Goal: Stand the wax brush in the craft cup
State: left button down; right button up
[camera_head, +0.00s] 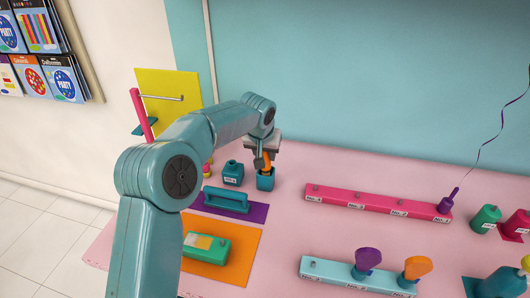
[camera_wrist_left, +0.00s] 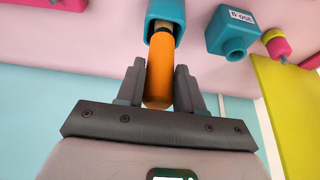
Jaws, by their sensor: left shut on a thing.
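My left gripper (camera_head: 264,156) is shut on the orange handle of the wax brush (camera_head: 267,161), over the back left of the pink table. In the left wrist view the orange handle of the wax brush (camera_wrist_left: 159,82) sits between the two fingers of my left gripper (camera_wrist_left: 158,88). The square teal craft cup (camera_head: 265,182) is directly below; it also shows in the left wrist view (camera_wrist_left: 178,9). The brush tip is hidden inside. My right gripper is not in view.
A teal-handled tool (camera_head: 226,200) and a green box (camera_head: 205,248) lie in front. A pink rail (camera_head: 375,203) and a light blue rail (camera_head: 342,274) lie to the right.

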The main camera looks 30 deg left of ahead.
aim_at(265, 170)
pick_arm(q)
jog(key=shift+f, duration=0.15)
jog(key=shift+f+b, duration=0.6)
jog(key=shift+f, duration=0.15)
dwell(0.6)
jog(key=shift+f+b, duration=0.7)
jog(key=shift+f, duration=0.25)
dwell(0.4)
grip_release()
jog(key=shift+r, duration=0.1)
dwell(0.4)
jog(key=a+p+v, duration=0.1)
jog(key=p+v, duration=0.1)
jog(key=v, duration=0.6)
jog(key=shift+s+d+r, duration=0.2)
jog(key=shift+d+r, duration=0.2)
jog(key=shift+d, duration=0.15)
dwell(0.5)
